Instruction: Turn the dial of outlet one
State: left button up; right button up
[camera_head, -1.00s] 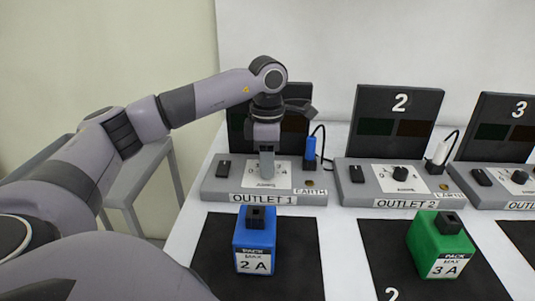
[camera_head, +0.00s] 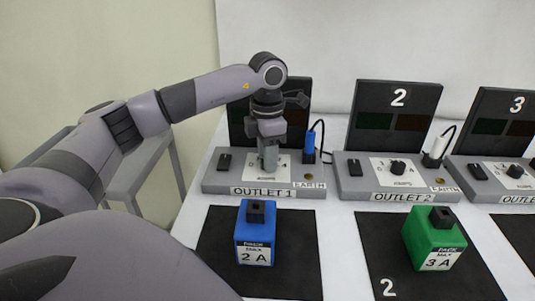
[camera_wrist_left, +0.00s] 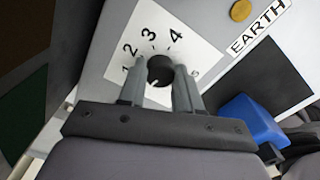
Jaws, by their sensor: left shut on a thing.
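The outlet one box (camera_head: 222,188) is a grey panel labelled "OUTLET 1" at the left of the row. Its round black dial (camera_wrist_left: 161,69) sits on a white scale plate (camera_wrist_left: 185,40) with numbers, of which 2, 3 and 4 read clearly in the left wrist view. My left gripper (camera_head: 268,168) points down at this dial and hides it in the head view. In the left wrist view its two fingers (camera_wrist_left: 160,88) are closed on the dial, one on each side. My right gripper is not in view.
A blue plug (camera_head: 310,147) stands on outlet one beside my gripper. A blue 2 A pack (camera_head: 255,240) and a green 3 A pack (camera_head: 433,245) sit on black mats in front. Outlet two (camera_head: 360,183) stands to the right.

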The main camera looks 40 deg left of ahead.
pick_arm(q)
jog(key=o, duration=1)
jog(key=shift+o, duration=0.2)
jog(key=shift+r, duration=3.6)
jog(key=shift+s, duration=0.1)
